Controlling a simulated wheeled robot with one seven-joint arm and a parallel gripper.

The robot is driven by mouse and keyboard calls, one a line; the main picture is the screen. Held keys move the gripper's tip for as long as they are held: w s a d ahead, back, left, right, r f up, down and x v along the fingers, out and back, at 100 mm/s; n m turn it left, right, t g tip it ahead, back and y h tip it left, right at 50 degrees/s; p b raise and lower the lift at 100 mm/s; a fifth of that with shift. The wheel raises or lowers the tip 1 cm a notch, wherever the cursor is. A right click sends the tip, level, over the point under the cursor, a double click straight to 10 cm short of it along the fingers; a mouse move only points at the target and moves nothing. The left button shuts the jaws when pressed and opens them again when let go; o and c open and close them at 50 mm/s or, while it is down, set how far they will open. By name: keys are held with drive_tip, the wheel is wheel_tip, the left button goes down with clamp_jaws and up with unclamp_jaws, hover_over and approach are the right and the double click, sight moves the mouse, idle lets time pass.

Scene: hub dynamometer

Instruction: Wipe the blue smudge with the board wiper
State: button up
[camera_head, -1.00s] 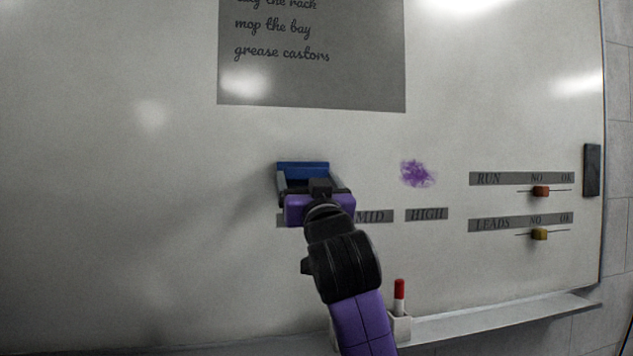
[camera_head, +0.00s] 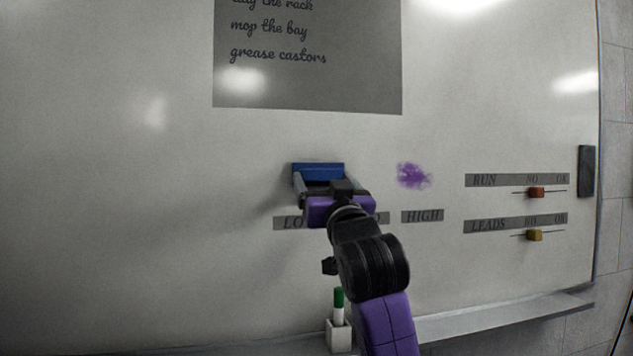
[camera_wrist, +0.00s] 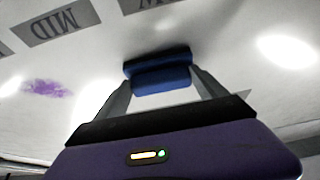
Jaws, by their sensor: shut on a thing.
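My gripper (camera_head: 320,187) is shut on the blue board wiper (camera_head: 318,170), which is at the whiteboard surface above the LOW and MID labels. The wrist view also shows the wiper (camera_wrist: 158,74) between the two fingers (camera_wrist: 160,92); whether it touches the board I cannot tell. A purple smudge (camera_head: 413,175) is on the board to the right of the wiper in the head view, above the HIGH label. It shows at the left in the wrist view (camera_wrist: 45,88). No blue smudge shows; the wiper and gripper hide part of the board.
A grey panel with handwriting (camera_head: 310,60) is above. Sliders RUN (camera_head: 537,192) and LEADS (camera_head: 535,235) are at right, with a dark block (camera_head: 586,171) at the board's edge. A green-capped marker (camera_head: 339,305) stands in a white holder (camera_head: 339,338) by the ledge (camera_head: 500,317).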

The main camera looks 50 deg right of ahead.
drive_tip(key=shift+s+d, duration=0.4)
drive_tip(key=shift+d, duration=0.3)
drive_tip(key=shift+s+d, duration=0.35)
drive_tip(key=shift+d, duration=0.3)
drive_tip(key=s+d, duration=0.1)
drive_tip(key=d+p, duration=0.1)
drive_tip(key=shift+s+d+p, duration=0.3)
drive_tip(key=shift+s+d, duration=0.1)
drive_tip(key=shift+a, duration=0.1)
drive_tip(key=w+a, duration=0.5)
drive_tip(key=a, duration=0.3)
drive_tip(key=shift+w+a+p, duration=0.3)
drive_tip(key=shift+w+p, duration=0.1)
drive_tip(key=shift+p, duration=0.05)
drive_tip(key=shift+s+a+p, duration=0.2)
drive_tip(key=shift+s+a, duration=0.35)
drive_tip(key=shift+s, duration=0.3)
drive_tip(key=shift+s+a+p, duration=0.15)
drive_tip(key=shift+s+a, duration=0.4)
drive_tip(key=shift+s, duration=0.25)
drive_tip(key=shift+s+a+p, duration=0.2)
drive_tip(key=shift+s+a, duration=0.35)
drive_tip(key=shift+s, duration=0.3)
